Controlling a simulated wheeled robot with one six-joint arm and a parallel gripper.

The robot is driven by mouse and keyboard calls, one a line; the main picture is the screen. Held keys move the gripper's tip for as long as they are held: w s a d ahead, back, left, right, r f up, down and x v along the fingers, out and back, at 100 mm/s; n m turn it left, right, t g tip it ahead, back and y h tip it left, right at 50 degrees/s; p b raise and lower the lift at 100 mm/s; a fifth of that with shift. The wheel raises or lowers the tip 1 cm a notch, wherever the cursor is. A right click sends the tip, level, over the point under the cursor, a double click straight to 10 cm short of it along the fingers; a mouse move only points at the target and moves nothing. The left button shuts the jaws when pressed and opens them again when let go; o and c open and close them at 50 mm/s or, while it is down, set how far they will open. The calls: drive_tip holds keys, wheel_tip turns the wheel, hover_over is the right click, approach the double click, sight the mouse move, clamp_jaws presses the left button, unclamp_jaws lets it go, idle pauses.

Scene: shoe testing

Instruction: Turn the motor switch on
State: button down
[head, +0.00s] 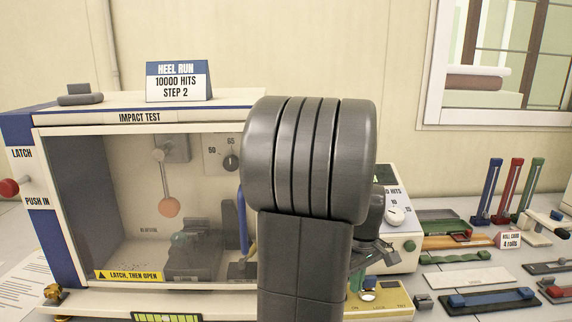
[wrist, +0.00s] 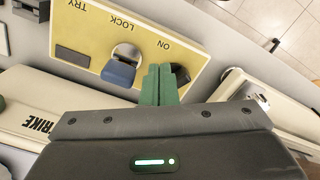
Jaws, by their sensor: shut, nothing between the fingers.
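A yellow panel lettered ON, LOCK and TRY (wrist: 190,30) shows upside down in the wrist view; it also sits at the lower right of the impact tester in the head view (head: 385,312). Under ON is a dark round part (wrist: 181,73), perhaps the motor switch, partly hidden by my fingers. Under LOCK is a blue body with a pale round part (wrist: 118,72), like a padlock. A dark block (wrist: 73,57) lies under TRY. My gripper (wrist: 160,70) is shut and empty, its green fingertips over the panel between the blue body and the dark part. Contact cannot be told.
The impact tester (head: 150,117) has a clear window and a red latch knob (head: 9,188). Coloured strips and tools lie on the table at right.

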wheel_tip(320, 180, down, 2)
drive_tip(key=shift+f+b, duration=0.2)
drive_tip(key=shift+b, duration=0.2)
drive_tip(key=shift+w+a, duration=0.35)
drive_tip(key=shift+a, duration=0.15)
idle(0.7)
drive_tip(key=shift+s+a+r+p, duration=0.1)
drive_tip(key=shift+s+a+p, duration=0.1)
drive_tip(key=shift+p, duration=0.2)
drive_tip(key=shift+s+a, duration=0.15)
drive_tip(key=shift+s+a+p, duration=0.2)
drive_tip(key=shift+a+p, duration=0.2)
drive_tip(key=shift+a, duration=0.2)
idle(0.5)
drive_tip(key=shift+s, duration=0.15)
